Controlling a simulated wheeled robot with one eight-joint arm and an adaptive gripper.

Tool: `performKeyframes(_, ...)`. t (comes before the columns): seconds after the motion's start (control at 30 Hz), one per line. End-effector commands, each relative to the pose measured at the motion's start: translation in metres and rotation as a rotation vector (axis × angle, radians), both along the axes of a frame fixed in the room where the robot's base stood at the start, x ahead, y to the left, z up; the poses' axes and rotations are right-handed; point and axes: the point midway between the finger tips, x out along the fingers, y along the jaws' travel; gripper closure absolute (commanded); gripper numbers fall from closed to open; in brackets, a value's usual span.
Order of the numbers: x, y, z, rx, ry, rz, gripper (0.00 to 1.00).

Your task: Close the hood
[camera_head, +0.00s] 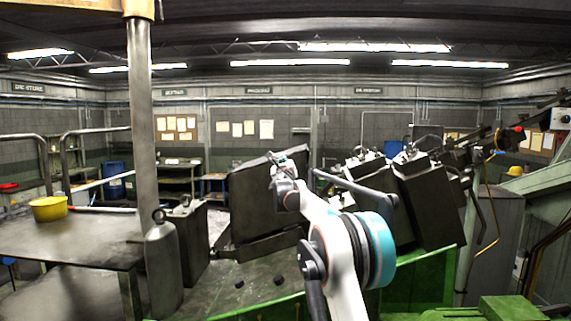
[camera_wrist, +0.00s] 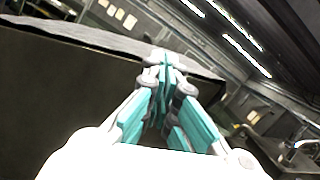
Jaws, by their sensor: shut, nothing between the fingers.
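The hood appears to be the large dark grey panel (camera_head: 255,200) left of centre in the head view, standing raised and tilted over the machine. In the wrist view its dark face (camera_wrist: 60,105) and light upper edge (camera_wrist: 90,36) fill the left side. My gripper (camera_head: 288,160) is at the panel's upper right edge in the head view. In the wrist view my gripper (camera_wrist: 164,65) has its teal-padded fingers together, empty, with the tips at the panel's edge. I cannot tell whether they touch it. My arm hides part of the machine behind it.
Dark machine blocks (camera_head: 430,200) stand right of my arm, with a bar (camera_head: 350,188) reaching toward it. A green machine frame (camera_head: 420,280) lies below. At left are a metal table (camera_head: 70,240) with a yellow bowl (camera_head: 49,208), a post (camera_head: 143,120) and a grey cylinder (camera_head: 163,268).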

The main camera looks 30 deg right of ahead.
Motion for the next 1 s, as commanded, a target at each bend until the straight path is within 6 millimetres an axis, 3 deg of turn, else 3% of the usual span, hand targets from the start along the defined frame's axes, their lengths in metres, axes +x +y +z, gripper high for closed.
performKeyframes(0.07,-0.006,0.01,-0.002,-0.001,0.001,0.002,1.0)
performKeyframes(0.4,-0.035,0.052,0.046,-0.001,0.001,0.002,1.0)
performKeyframes(0.6,-0.046,0.065,0.061,-0.001,0.0,0.001,1.0)
performKeyframes(0.87,-0.049,0.07,0.065,-0.003,0.003,0.002,1.0)
performKeyframes(1.0,-0.056,0.088,0.057,-0.067,0.055,0.029,1.0)
